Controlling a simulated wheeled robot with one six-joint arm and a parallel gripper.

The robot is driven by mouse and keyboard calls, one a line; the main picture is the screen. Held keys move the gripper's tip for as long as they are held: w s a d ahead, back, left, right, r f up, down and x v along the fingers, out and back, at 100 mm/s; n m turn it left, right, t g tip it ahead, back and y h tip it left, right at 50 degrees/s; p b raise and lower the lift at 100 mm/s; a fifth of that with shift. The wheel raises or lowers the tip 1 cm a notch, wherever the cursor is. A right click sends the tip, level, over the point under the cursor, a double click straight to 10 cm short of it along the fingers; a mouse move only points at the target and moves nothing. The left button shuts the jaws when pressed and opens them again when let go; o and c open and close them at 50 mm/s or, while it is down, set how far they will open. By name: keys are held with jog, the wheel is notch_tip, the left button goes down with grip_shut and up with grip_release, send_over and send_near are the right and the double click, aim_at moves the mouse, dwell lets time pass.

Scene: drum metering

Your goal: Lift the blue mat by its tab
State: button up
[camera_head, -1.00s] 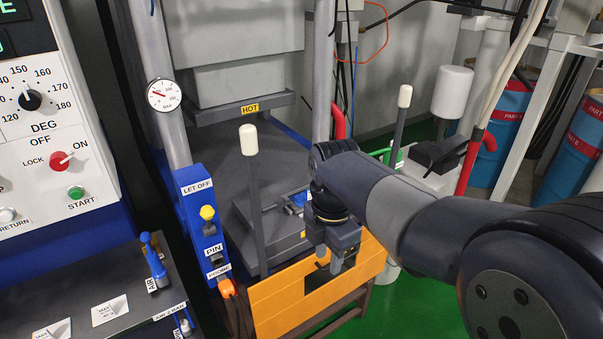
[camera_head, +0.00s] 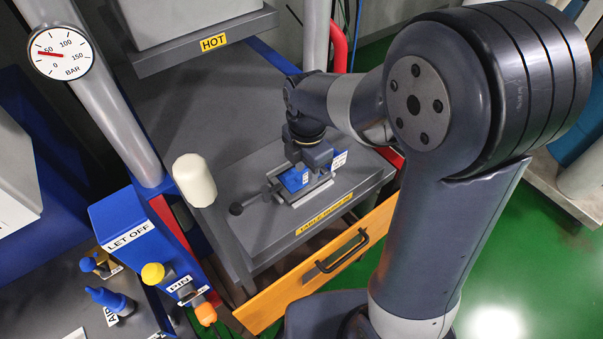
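A blue piece with a white label (camera_head: 293,179), perhaps the blue mat, shows at the small metal fixture (camera_head: 312,192) on the grey press table. More blue with a white label shows just to its right. My gripper (camera_head: 311,172) points down over the fixture, close to the blue. The gripper body hides part of the blue piece, and I cannot make out a tab. The fingertips are too small and covered to tell whether they are open, shut or touching anything.
A black-knobbed lever (camera_head: 250,202) sticks out left of the fixture. The plate labelled HOT (camera_head: 205,45) hangs above the table's back. An orange drawer front (camera_head: 290,290) lies below the table edge.

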jog(key=shift+f, duration=0.35)
jog(key=shift+c, duration=0.3)
grip_shut()
